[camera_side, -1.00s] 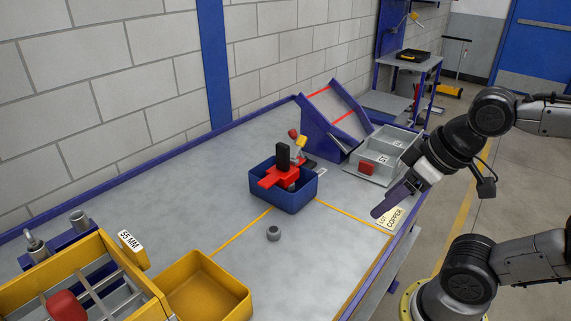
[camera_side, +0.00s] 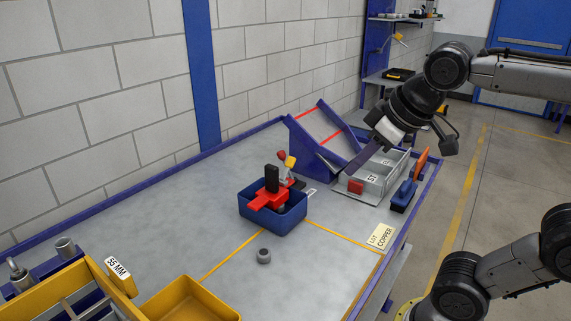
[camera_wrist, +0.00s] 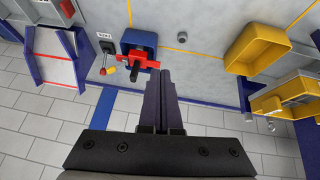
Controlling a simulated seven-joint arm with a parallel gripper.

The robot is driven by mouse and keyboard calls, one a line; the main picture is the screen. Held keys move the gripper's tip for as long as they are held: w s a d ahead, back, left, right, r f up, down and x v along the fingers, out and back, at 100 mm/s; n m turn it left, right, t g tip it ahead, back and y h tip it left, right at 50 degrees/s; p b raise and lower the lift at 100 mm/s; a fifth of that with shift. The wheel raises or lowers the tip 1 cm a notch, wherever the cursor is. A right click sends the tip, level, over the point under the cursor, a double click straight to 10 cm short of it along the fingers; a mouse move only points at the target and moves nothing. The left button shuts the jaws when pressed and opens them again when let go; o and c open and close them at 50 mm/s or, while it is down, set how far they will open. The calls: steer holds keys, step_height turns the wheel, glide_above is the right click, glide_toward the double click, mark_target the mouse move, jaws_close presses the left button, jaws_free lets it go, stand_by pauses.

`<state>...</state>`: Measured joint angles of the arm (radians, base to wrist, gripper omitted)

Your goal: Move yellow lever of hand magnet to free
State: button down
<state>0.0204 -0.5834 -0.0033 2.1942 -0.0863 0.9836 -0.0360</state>
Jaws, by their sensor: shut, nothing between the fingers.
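The red hand magnet (camera_side: 266,201) with a black upright handle (camera_side: 272,178) sits in a blue bin (camera_side: 272,222). The magnet also shows in the wrist view (camera_wrist: 133,59). A small yellow part (camera_side: 290,162) shows just behind the bin beside a red knob (camera_side: 282,154); I cannot tell whether this yellow part is the magnet's lever. In the wrist view the red knob (camera_wrist: 105,71) stands on a stalk beside the bin. My gripper (camera_side: 351,173) is shut and empty, above the grey tray near the ramp, apart from the magnet. Its fingers (camera_wrist: 158,76) point toward the bin.
A blue ramp (camera_side: 322,135) with red stripes stands behind the grey divided tray (camera_side: 366,192). A blue-and-orange item (camera_side: 408,188) lies at the right edge. A grey ring (camera_side: 264,256) lies in front of the bin. A yellow bin (camera_side: 190,303) is at front left.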

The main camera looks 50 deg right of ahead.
steer(key=w+d+r, duration=0.3)
steer(key=w+r, duration=0.1)
steer(key=w, duration=0.3)
steer(key=g+h, duration=0.2)
steer(key=g, duration=0.1)
glide_above(288, 161)
steer(key=s+a, duration=0.4)
steer(key=a, duration=0.3)
step_height(288, 161, down, 5)
steer(key=shift+m, duration=0.4)
steer(key=shift+s+d+x, duration=0.2)
steer(key=shift+d+x, duration=0.2)
steer(key=shift+x, duration=1.85)
steer(key=shift+s+d+x, duration=0.2)
steer(key=shift+d+x, duration=0.15)
steer(key=shift+x, duration=1.95)
steer(key=shift+s+d+x, duration=0.15)
steer(key=shift+d+x, duration=0.25)
steer(key=shift+x, duration=1.85)
steer(key=shift+d+r, duration=0.1)
